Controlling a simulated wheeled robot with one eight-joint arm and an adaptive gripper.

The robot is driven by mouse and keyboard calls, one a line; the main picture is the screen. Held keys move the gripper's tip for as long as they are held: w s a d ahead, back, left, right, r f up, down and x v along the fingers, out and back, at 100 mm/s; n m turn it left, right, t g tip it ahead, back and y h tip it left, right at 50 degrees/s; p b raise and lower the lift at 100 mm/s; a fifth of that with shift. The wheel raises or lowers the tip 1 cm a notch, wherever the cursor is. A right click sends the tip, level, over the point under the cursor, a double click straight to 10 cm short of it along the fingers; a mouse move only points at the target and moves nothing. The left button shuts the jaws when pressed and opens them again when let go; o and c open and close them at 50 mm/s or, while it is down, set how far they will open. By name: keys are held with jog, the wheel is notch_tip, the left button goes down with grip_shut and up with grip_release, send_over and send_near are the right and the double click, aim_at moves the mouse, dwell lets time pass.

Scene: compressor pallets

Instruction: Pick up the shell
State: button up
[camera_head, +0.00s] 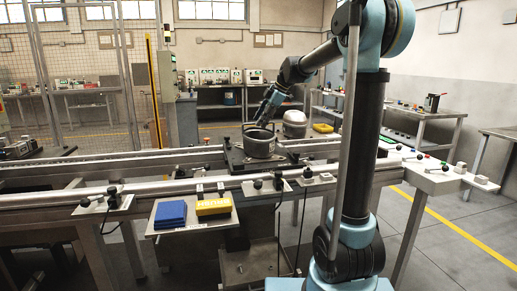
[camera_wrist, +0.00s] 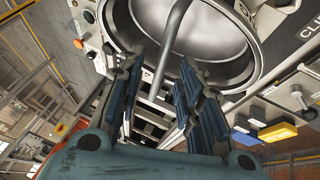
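The shell (camera_head: 259,144) is a grey, round, open-topped metal housing on a dark pallet (camera_head: 237,160) on the conveyor. In the wrist view the shell (camera_wrist: 225,45) shows its hollow inside and pale rim, with a curved grey tube rising across it. My gripper (camera_head: 252,124) is just above the shell's rim in the head view, pointing down. In the wrist view my gripper (camera_wrist: 160,66) has its two blue-padded fingers apart, with the near rim and tube seen between them. Whether the fingers touch the shell cannot be told.
A pale domed part (camera_head: 294,121) stands behind the shell, beside a yellow block (camera_head: 323,128). Conveyor rails (camera_head: 150,188) run left and right. Clamps with black knobs line the near rail.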

jog(key=shift+x, duration=1.55)
grip_shut()
jog(key=shift+r, duration=0.1)
